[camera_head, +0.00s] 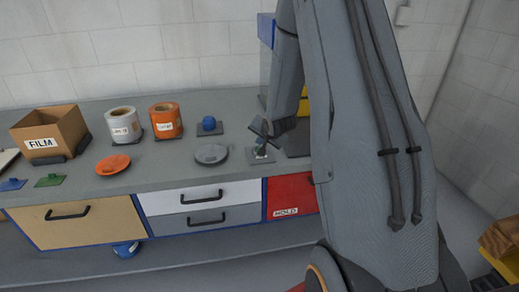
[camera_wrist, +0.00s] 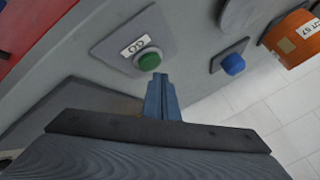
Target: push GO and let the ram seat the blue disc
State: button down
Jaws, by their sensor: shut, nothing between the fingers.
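The green GO button (camera_wrist: 148,60) sits on a grey plate with a white GO label (camera_wrist: 134,46) in the wrist view. My gripper (camera_wrist: 161,80) is shut and empty, its fingertips right at the button's near edge. Whether they touch it I cannot tell. In the head view my gripper (camera_head: 262,143) is over the button's plate (camera_head: 260,158) at the bench front. A blue and yellow machine (camera_head: 266,30), perhaps the one with the ram, stands behind my arm and is mostly hidden. I cannot make out the blue disc or the ram.
A blue knob (camera_head: 208,122) on a dark plate, a grey disc (camera_head: 211,154), an orange disc (camera_head: 113,164), two labelled rolls (camera_head: 123,126) (camera_head: 166,121) and a FILM box (camera_head: 50,132) stand left on the bench. A red HOLD drawer (camera_head: 291,195) is below.

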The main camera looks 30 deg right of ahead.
jog(key=shift+f, duration=0.15)
jog(key=shift+f, duration=0.3)
jog(key=shift+f, duration=0.45)
dwell(0.9)
jog(key=shift+r, duration=0.1)
jog(key=shift+r+p, duration=0.5)
jog(key=shift+r, duration=0.3)
jog(key=shift+r+p, duration=2.1)
jog(key=shift+r, duration=0.4)
